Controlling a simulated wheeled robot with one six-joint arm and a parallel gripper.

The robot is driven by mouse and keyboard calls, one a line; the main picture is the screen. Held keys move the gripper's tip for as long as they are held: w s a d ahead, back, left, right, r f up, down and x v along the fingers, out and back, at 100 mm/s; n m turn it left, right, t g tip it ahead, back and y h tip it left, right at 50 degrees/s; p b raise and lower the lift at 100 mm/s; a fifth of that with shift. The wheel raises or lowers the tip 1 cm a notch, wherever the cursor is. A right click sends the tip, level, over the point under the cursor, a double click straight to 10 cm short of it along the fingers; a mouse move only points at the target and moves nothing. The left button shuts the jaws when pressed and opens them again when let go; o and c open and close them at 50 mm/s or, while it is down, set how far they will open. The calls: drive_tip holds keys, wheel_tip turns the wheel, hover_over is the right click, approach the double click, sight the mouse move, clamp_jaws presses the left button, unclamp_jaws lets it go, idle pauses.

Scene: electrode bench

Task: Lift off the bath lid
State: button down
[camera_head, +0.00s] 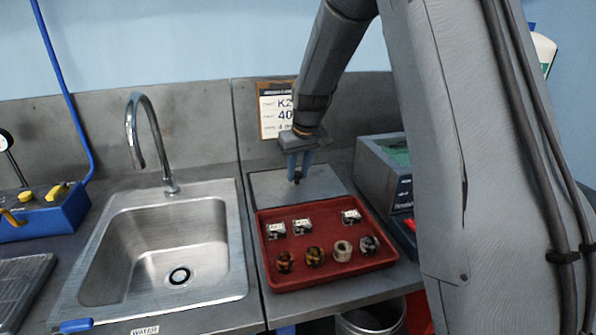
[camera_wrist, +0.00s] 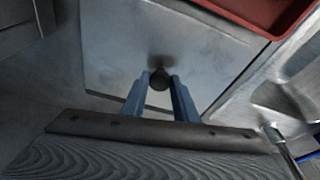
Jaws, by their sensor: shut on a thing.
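The bath lid (camera_head: 272,187) is a flat grey plate behind the red tray, with a small dark knob (camera_head: 296,175) on top. It also fills the middle of the wrist view (camera_wrist: 125,50), where the knob (camera_wrist: 159,80) sits between the fingertips. My gripper (camera_head: 298,168) points down with its two blue fingers shut on the knob; they show in the wrist view (camera_wrist: 160,84) too. The lid looks flat and level with the bench; I cannot tell whether it is raised. What lies under it is hidden.
A red tray (camera_head: 330,282) with several small parts stands in front of the lid. A steel sink (camera_head: 165,255) with a tap (camera_head: 135,130) is to the left. A grey box (camera_head: 375,170) stands close on the right. A placard (camera_head: 275,112) hangs behind.

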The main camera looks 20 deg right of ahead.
drive_tip(key=shift+f, duration=0.4)
idle(0.3)
drive_tip(key=c, duration=1.3)
unclamp_jaws()
drive_tip(key=shift+c, duration=0.2)
drive_tip(key=shift+o, duration=0.6)
drive_tip(key=o, duration=0.4)
drive_tip(key=shift+r+p, duration=2.15)
drive_tip(key=shift+r, duration=1.35)
